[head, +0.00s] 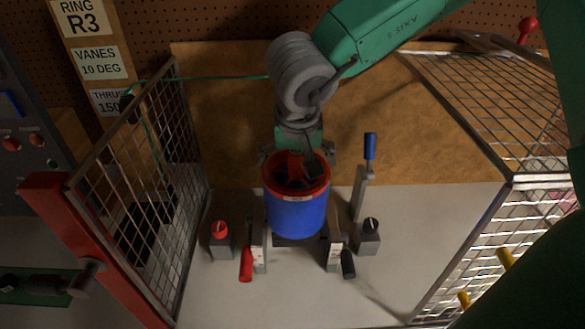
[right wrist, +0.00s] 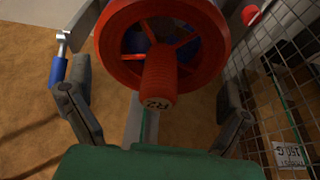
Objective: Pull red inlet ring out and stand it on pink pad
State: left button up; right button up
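The red inlet ring (head: 323,186) sits on the top of the upright blue duct (head: 295,215). In the right wrist view the ring (right wrist: 112,45) shows face-on, with a red handle (right wrist: 160,75) marked R2 pointing toward my palm. My right gripper (head: 297,157) is above the ring. Its fingers (right wrist: 155,95) stand wide apart on either side of the handle and appear not to touch it. A pink patch (head: 562,200), perhaps the pink pad, shows partly through the right mesh. My left gripper is not in view.
Mesh fences stand left (head: 140,190) and right (head: 470,110) of the duct. A red-handled clamp (head: 246,264), a black-handled clamp (head: 348,264) and a blue-handled lever (head: 370,147) stand close around it. A sign (head: 78,20) reads RING R3. The pale front floor is mostly clear.

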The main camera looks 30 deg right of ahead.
grip_shut()
jog(key=c, duration=2)
grip_release()
jog(key=shift+r, duration=0.7)
grip_shut()
jog(key=shift+r, duration=1.55)
